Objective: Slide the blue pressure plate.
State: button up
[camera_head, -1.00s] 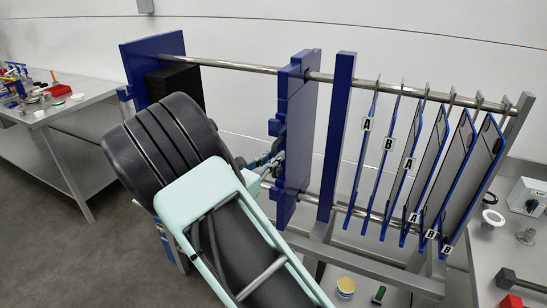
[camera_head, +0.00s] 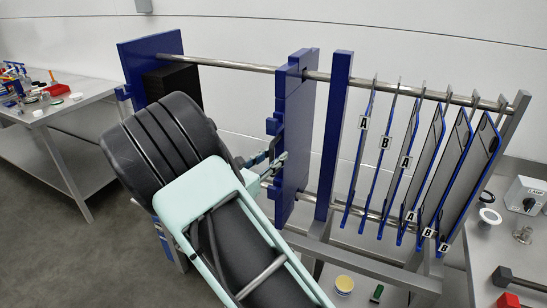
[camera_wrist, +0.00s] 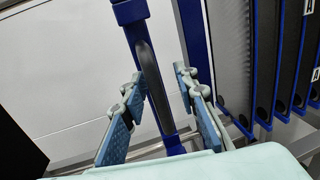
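The blue pressure plate (camera_head: 293,140) is a thick upright slab hung on steel rails, left of a blue upright post (camera_head: 334,140). In the wrist view its blue edge (camera_wrist: 128,12) carries a dark curved handle (camera_wrist: 152,78). My gripper (camera_head: 272,163) is at the plate's left side in the head view, partly hidden by my arm. In the wrist view my gripper (camera_wrist: 160,80) is open, its blue-padded fingers on either side of the handle. A gap shows at the right finger; contact at the left finger cannot be told.
Several thin plates marked A or B (camera_head: 410,155) hang right of the post. A blue end plate (camera_head: 150,50) with a black block (camera_head: 175,82) stands left. The upper rail (camera_head: 240,67) between is clear. Benches (camera_head: 60,150) with small items stand at both sides.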

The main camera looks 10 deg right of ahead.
jog(key=v, duration=1.2)
jog(key=shift+d, duration=0.1)
